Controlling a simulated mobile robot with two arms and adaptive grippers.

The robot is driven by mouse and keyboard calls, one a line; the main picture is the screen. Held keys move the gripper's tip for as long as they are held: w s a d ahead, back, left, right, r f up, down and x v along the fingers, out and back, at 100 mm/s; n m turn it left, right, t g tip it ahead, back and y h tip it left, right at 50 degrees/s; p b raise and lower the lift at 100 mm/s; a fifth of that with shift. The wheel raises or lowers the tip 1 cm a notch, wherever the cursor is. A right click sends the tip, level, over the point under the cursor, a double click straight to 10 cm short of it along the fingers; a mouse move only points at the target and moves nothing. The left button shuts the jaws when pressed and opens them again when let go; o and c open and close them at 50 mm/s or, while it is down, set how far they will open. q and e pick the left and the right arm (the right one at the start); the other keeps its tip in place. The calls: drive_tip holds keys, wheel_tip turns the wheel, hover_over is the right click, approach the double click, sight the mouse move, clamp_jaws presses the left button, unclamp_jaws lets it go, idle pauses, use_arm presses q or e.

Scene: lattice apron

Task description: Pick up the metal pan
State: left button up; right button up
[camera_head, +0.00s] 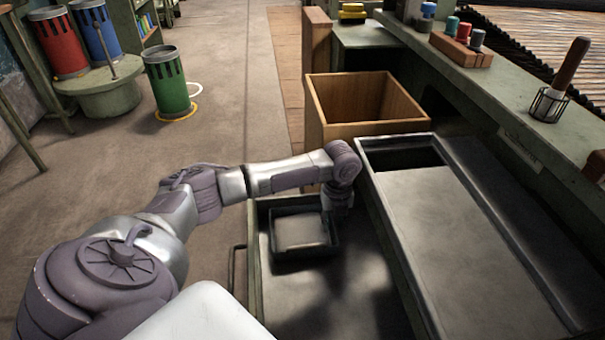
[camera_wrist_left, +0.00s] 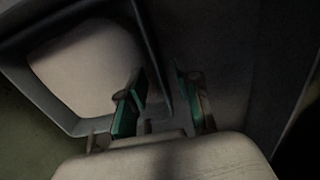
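The metal pan (camera_head: 303,232) is a small, square, dark-rimmed tray. It lies in the open drawer (camera_head: 350,300) at the lower middle of the head view. My left arm reaches over from the left, and my left gripper (camera_head: 338,200) points down at the pan's right rim. In the left wrist view the pan (camera_wrist_left: 85,65) fills the upper left. The two green-padded fingers of the left gripper (camera_wrist_left: 162,108) are apart, with the pan's rim wall running between them. I cannot tell whether either finger touches it. My right gripper is not in view.
A wooden box (camera_head: 365,105) stands open behind the drawer. A long grey bench top with a raised rim (camera_head: 440,220) is close on the right of the gripper. A green bin (camera_head: 168,80) stands on the floor at the far left. Open floor lies left of the drawer.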

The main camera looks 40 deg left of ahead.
use_arm(q)
wheel_tip(320, 180, down, 2)
drive_tip(key=shift+f+b, duration=0.15)
drive_tip(key=shift+b, duration=0.25)
clamp_jaws()
